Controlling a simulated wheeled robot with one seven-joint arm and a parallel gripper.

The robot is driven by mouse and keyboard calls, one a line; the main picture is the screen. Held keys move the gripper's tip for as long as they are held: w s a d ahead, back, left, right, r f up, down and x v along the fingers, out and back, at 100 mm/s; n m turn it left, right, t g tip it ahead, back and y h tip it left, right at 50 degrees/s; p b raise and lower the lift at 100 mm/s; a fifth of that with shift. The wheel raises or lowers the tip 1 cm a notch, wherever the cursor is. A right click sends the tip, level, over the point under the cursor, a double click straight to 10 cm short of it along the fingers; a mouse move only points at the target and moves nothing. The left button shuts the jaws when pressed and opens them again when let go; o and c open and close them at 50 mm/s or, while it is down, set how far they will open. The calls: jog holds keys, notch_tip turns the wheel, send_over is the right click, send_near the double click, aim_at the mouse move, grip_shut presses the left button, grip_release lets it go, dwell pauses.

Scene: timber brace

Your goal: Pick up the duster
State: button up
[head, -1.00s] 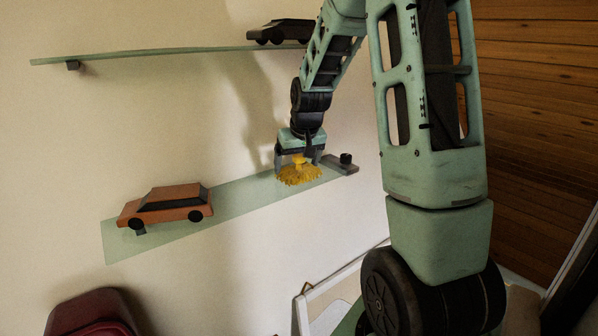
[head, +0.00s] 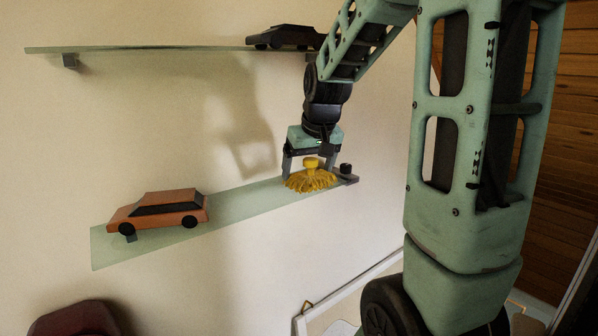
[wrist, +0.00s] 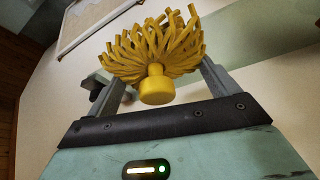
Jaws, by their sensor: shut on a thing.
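The duster is yellow, with a round knob and a skirt of thick strands. In the head view the duster (head: 311,180) is upright at the right end of the lower glass shelf (head: 245,205). My gripper (head: 309,172) points down over it, with a finger on each side, and is shut on it. In the wrist view the duster (wrist: 157,60) sits between the two grey fingers, knob toward the palm. I cannot tell whether its strands still touch the shelf.
An orange toy car (head: 160,210) stands on the left of the lower shelf. A small dark object (head: 346,170) is at its right end. A black car (head: 283,36) is on the upper shelf (head: 150,49). A dark red chair (head: 75,320) and a framed board (head: 350,295) are below.

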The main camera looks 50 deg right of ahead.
aim_at(325, 177)
jog(key=s+a+p, duration=0.3)
jog(key=s+a, duration=0.2)
jog(key=s, duration=0.4)
jog(key=shift+o, duration=1)
jog(key=shift+c, duration=0.4)
